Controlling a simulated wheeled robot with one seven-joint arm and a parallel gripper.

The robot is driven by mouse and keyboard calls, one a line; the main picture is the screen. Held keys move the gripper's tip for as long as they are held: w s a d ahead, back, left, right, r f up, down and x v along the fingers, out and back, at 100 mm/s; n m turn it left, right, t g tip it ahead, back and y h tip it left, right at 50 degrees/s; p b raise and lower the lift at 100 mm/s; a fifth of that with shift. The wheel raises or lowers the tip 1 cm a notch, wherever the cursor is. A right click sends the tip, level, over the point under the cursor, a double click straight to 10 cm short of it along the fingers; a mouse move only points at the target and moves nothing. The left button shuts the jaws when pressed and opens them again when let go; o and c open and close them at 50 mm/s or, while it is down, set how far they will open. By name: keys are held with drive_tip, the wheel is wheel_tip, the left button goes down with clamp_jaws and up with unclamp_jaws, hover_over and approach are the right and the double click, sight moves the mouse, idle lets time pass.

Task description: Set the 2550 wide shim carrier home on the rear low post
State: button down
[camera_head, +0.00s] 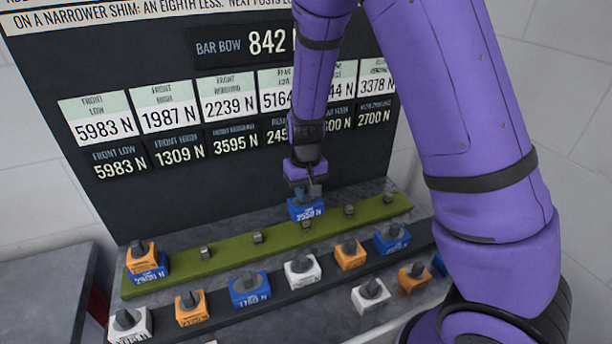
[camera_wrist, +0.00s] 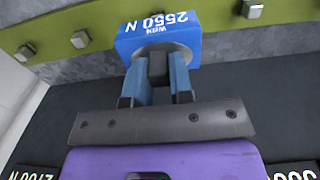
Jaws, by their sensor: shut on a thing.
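The blue carrier (camera_head: 306,209), lettered 2550 N, is in my gripper (camera_head: 306,188). In the wrist view the carrier (camera_wrist: 160,33) reads "WIDE 2550 N", and the two blue fingers are shut on its dark knob. The green rail (camera_head: 230,252) has a row of small metal posts. One bare post (camera_head: 306,224) shows just below the carrier in the head view, so the carrier is above or behind it and not seated on it. In the wrist view the carrier overlaps the rail and hides what is under it.
An orange carrier (camera_head: 142,257) sits on a blue one (camera_head: 150,274) at the rail's left end. Other bare posts flank the held carrier. Several orange, white and blue carriers stand on the dark rack (camera_head: 216,308) in front. The label board (camera_head: 230,190) rises behind.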

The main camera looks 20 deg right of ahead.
drive_tip(key=shift+w+d+f, duration=0.2)
drive_tip(key=shift+w+f, duration=0.15)
drive_tip(key=shift+w, duration=0.1)
drive_tip(key=shift+f, duration=3.05)
drive_tip(key=shift+s+f, duration=0.1)
drive_tip(key=c, duration=0.9)
unclamp_jaws()
drive_tip(key=shift+r, duration=3.75)
